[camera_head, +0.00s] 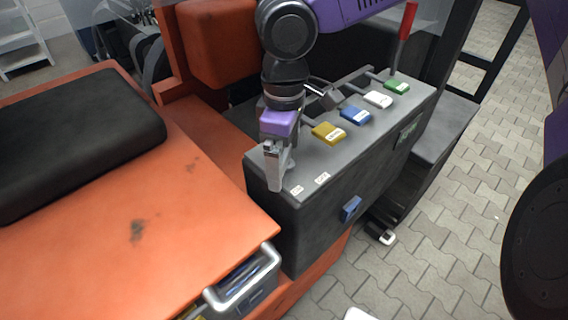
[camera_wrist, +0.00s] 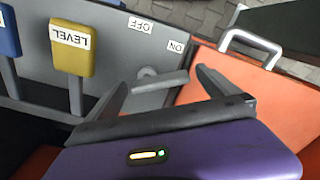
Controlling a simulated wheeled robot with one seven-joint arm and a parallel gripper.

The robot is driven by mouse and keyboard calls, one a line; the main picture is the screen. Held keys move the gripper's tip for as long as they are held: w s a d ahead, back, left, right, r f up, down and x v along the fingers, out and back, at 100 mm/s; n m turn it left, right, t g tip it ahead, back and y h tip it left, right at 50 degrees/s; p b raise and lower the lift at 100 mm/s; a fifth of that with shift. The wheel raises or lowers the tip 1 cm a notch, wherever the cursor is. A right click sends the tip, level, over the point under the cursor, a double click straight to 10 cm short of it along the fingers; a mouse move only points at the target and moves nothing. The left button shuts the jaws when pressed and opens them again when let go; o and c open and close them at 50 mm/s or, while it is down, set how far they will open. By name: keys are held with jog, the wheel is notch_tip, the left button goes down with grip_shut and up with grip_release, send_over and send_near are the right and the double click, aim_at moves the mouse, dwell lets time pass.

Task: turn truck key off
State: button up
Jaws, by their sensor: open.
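The truck key, a small grey bar on a round grey base (camera_wrist: 160,83), shows between my fingers in the wrist view. My gripper (camera_wrist: 163,78) is open, with one finger to each side of the bar; I cannot tell whether either finger touches it. The OFF label (camera_wrist: 139,24) and the ON label (camera_wrist: 178,46) are on the grey console beyond the key. In the head view my gripper (camera_head: 277,182) points down at the left end of the console (camera_head: 300,215), near the ON label (camera_head: 297,190) and OFF label (camera_head: 322,178). My gripper hides the key there.
Levers with yellow (camera_head: 328,133), blue (camera_head: 356,115), white (camera_head: 378,99) and green (camera_head: 397,87) tabs stand along the console, right of my gripper. A red lever (camera_head: 404,35) rises behind. An orange truck body (camera_head: 190,215) with a black seat pad (camera_head: 75,150) lies left.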

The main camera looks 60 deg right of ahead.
jog(key=shift+f, duration=0.1)
jog(key=c, duration=1.4)
jog(key=shift+o, duration=0.2)
jog(key=shift+p, duration=0.5)
jog(key=shift+s+r+n+p, duration=0.2)
jog(key=shift+r+n+p, duration=0.05)
jog(key=shift+n+p, duration=0.9)
jog(key=n+p, duration=0.2)
jog(key=p, duration=0.1)
jog(key=shift+s+d+n, duration=0.1)
jog(key=shift+s+n, duration=0.1)
jog(key=shift+n, duration=0.05)
jog(key=n, duration=0.1)
jog(key=n+p, duration=0.2)
jog(key=shift+s+d+f+n, duration=0.15)
jog(key=shift+s+d+n, duration=0.05)
jog(key=shift+d+n, duration=0.1)
jog(key=shift+s+d+f+n+p, duration=0.15)
jog(key=shift+n+p, duration=0.15)
jog(key=shift+n, duration=0.6)
jog(key=shift+d+r+n+p, duration=0.15)
jog(key=shift+n+p, duration=0.15)
jog(key=shift+n, duration=0.6)
jog(key=shift+f, duration=0.1)
